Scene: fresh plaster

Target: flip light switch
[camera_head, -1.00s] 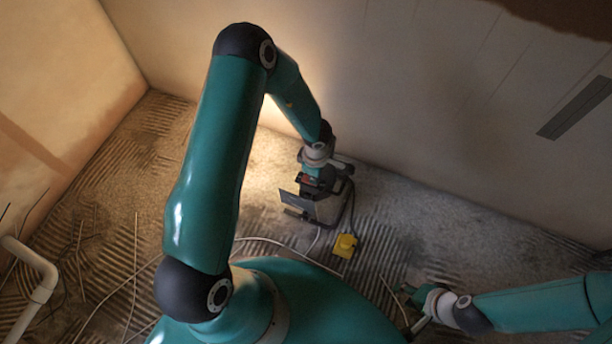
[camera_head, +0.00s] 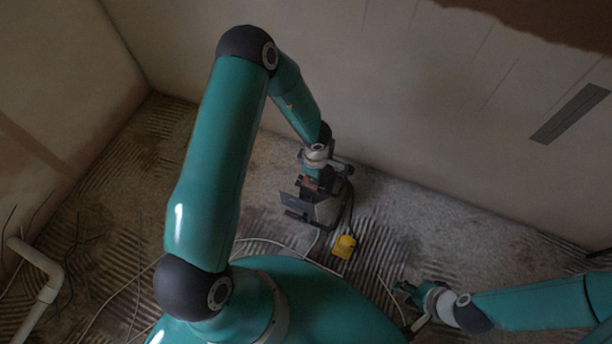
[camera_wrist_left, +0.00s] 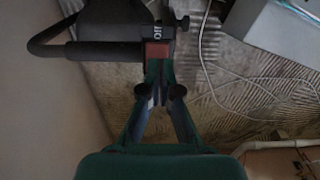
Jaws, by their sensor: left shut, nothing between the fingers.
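A dark work lamp (camera_head: 294,201) stands on the floor close to the back wall, and it gives no light. Its reddish switch (camera_wrist_left: 157,50) shows in the left wrist view, on a dark housing beside white lettering. My left gripper (camera_wrist_left: 158,72) is shut and empty, its fingertips right at the switch's lower edge. I cannot tell whether they touch it. In the head view my left gripper (camera_head: 312,175) is over the lamp and partly hides it. My right gripper (camera_head: 405,290) is low at the right, apart from the lamp; its jaws are too small to read.
A yellow block (camera_head: 344,246) lies on the floor near the lamp, with loose cables around. A black tubular handle (camera_wrist_left: 60,49) sticks out beside the switch. A pale pipe (camera_head: 47,275) rises at the left. A grey strip (camera_head: 570,114) is on the back wall.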

